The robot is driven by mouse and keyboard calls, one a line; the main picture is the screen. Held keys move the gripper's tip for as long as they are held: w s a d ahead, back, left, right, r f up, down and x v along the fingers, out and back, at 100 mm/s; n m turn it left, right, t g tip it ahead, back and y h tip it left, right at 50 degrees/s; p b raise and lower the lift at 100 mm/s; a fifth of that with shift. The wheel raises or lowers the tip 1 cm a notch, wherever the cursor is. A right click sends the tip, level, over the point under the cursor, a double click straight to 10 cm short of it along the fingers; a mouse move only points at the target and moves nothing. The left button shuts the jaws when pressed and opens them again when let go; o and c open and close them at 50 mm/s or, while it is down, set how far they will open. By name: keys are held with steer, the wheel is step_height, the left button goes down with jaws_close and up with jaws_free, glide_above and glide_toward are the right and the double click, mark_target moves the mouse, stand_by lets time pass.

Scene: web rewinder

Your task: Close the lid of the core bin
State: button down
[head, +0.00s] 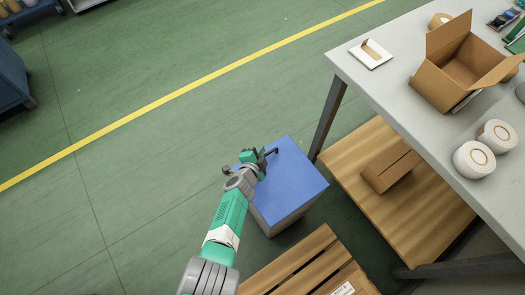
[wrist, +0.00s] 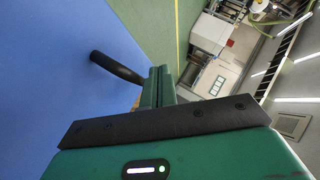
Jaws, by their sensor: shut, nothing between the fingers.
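The core bin (head: 286,224) is a pale grey box on the floor beside the workbench. Its blue lid (head: 296,178) spreads over the bin's top; I cannot tell whether it is fully seated. The lid also fills the left of the wrist view (wrist: 50,80). A short black bar (wrist: 115,67) stands out from the lid's blue surface. My gripper (head: 262,160) is over the lid's left part in the head view. Its green fingers (wrist: 158,88) are together and empty, close to the bar's end. I cannot tell whether they touch it.
The grey workbench (head: 390,92) stands to the right, with an open carton (head: 445,80) and white rolls (head: 474,159) on it. A wooden lower shelf (head: 350,165) and a slatted pallet (head: 295,270) lie near the bin.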

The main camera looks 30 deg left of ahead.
stand_by(0.3)
steer(key=s+a+r+p, duration=0.5)
steer(key=r+p, duration=0.5)
steer(key=p, duration=0.3)
steer(key=shift+s+r, duration=0.35)
